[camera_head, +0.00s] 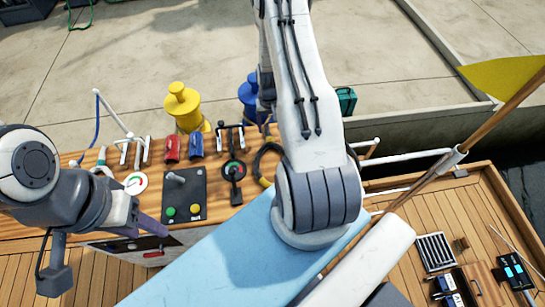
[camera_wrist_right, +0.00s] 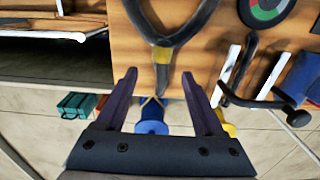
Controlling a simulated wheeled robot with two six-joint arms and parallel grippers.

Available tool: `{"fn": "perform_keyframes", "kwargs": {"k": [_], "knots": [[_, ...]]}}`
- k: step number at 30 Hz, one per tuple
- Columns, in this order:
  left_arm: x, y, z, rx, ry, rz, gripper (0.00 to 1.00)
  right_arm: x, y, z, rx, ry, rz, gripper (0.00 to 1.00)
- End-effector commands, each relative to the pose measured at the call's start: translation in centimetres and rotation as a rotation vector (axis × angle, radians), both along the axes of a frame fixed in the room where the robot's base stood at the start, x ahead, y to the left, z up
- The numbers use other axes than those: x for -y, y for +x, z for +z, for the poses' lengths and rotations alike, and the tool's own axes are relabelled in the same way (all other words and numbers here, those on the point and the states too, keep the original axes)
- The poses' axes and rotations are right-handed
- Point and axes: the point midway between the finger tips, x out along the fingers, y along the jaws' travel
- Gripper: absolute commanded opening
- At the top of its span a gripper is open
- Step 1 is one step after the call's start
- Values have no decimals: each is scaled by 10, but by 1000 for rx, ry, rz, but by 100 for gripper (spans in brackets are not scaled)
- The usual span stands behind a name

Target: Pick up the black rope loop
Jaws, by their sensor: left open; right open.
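The black rope loop (camera_head: 258,160) lies on the wooden cockpit top, partly hidden behind my right arm in the head view. In the right wrist view the black loop (camera_wrist_right: 150,28) shows at the top, with a yellow band where its two strands join. My right gripper (camera_wrist_right: 160,75) is open and empty, its fingertips apart on either side of the loop's tail below the band. In the head view the right gripper is mostly hidden behind its arm. My left gripper (camera_head: 152,226) is open and empty at the left, over the front edge of the wooden top.
A black panel (camera_head: 184,192) with a lever and buttons, a round gauge (camera_head: 234,170) and red and blue handles stand left of the loop. Yellow (camera_head: 183,105) and blue bollards stand behind. A pale blue surface (camera_head: 215,262) lies in front. A flagpole (camera_head: 460,150) crosses the right.

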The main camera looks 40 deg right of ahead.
Motion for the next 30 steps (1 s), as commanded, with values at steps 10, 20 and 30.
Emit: {"fn": "perform_keyframes", "kwargs": {"k": [10,20,30], "knots": [[0,0,9,0,0,0,50,-4,2,-39,-3,2,1,70],[0,0,9,0,0,0,50,-3,2,-56,0,0,1,70],[0,0,9,0,0,0,50,-3,2,-56,0,0,1,0]]}}
